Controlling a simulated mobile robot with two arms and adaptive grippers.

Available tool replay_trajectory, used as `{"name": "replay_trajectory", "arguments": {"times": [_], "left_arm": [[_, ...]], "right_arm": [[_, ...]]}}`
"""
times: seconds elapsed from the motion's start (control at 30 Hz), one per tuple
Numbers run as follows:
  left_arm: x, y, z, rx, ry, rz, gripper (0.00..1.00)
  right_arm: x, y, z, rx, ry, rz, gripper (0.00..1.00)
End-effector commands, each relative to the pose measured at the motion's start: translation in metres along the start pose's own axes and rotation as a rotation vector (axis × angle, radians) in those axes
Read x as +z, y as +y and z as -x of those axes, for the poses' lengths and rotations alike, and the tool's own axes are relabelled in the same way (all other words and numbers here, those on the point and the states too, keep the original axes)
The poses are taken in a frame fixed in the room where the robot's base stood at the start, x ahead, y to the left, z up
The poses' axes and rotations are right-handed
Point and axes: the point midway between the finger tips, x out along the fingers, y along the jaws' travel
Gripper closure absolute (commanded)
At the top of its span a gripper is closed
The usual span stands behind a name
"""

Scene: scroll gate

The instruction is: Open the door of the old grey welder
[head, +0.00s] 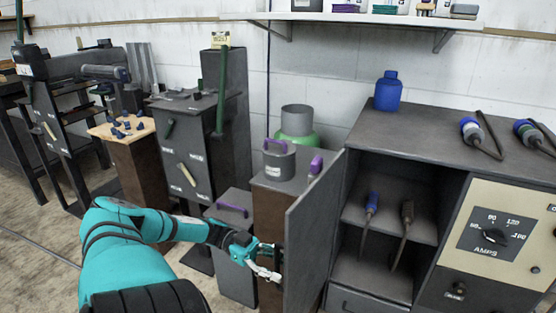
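The old grey welder (440,130) stands at the right, with a cream panel and a black AMPS dial (494,236). Its grey door (312,240) is swung wide to the left, showing the shelved inside. My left gripper (270,262) is low on the left of the door, beside its outer face. Its fingers look apart, with nothing clearly between them. I cannot tell if they touch the door. The door handle is not clearly visible. My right gripper is out of view.
Inside the welder, a blue-handled tool (371,204) and a dark tool (405,225) lean on the shelf. A blue bottle (388,92) and cables stand on top. A brown-sided cabinet (270,215) with a grey pot (279,160) is close behind my gripper.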

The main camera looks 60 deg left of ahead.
Motion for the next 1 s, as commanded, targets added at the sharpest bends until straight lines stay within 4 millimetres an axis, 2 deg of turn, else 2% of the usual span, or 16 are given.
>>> {"name": "replay_trajectory", "arguments": {"times": [0.27, 0.7, 1.0], "left_arm": [[0.000, -0.001, 0.008, -0.002, -0.001, -0.002, 0.64], [0.000, -0.002, 0.092, -0.006, 0.000, -0.004, 0.64], [0.000, -0.001, 0.117, -0.003, 0.001, -0.001, 0.64]], "right_arm": [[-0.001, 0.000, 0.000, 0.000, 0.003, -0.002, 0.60], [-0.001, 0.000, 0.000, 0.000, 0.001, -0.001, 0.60], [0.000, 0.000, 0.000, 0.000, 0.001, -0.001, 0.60]]}}
